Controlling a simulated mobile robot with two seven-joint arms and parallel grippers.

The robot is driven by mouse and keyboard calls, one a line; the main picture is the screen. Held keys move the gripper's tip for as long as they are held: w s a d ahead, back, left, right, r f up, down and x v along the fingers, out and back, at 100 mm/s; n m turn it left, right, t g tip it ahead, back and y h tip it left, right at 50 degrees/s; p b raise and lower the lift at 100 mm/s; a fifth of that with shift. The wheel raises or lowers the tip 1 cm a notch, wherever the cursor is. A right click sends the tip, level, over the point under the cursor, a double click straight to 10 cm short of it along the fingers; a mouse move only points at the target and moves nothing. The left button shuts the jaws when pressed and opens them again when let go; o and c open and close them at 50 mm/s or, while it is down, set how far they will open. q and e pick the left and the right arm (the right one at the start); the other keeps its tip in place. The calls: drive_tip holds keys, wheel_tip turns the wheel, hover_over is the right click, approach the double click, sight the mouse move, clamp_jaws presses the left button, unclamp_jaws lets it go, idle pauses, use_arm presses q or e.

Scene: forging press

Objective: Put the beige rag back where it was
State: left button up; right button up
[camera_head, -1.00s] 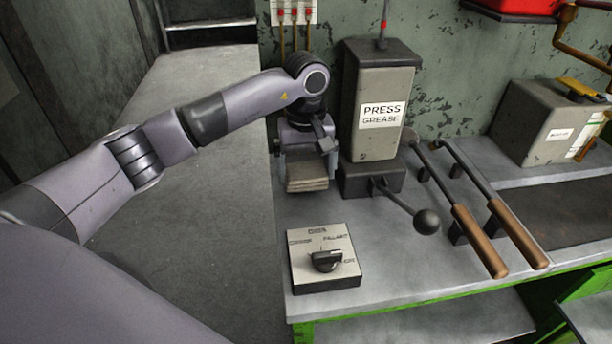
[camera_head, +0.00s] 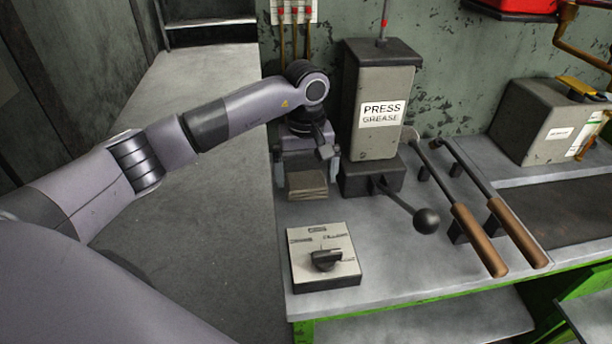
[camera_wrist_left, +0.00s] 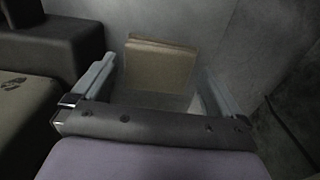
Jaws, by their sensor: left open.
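The beige rag (camera_head: 307,185), a flat folded stack, is at the back left of the green-edged bench, left of the press grease box. My left gripper (camera_head: 307,170) is just behind and above it, pointing down. In the left wrist view the rag (camera_wrist_left: 160,67) is between the two spread fingers (camera_wrist_left: 155,85), with a gap on each side. The left gripper is open. The rag looks to be resting on the bench top, though its underside is hidden. My right gripper is not in view.
The press grease box (camera_head: 380,105) stands close to the right of the gripper, with a ball-ended lever (camera_head: 426,221). A control box with a knob (camera_head: 325,260) is in front of the rag. Two wooden-handled tools (camera_head: 495,235) lie to the right.

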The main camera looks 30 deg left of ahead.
sight(306, 182)
use_arm(q)
wheel_tip(306, 182, up, 11)
drive_tip(key=b, duration=0.1)
drive_tip(key=shift+f, duration=0.1)
idle(0.6)
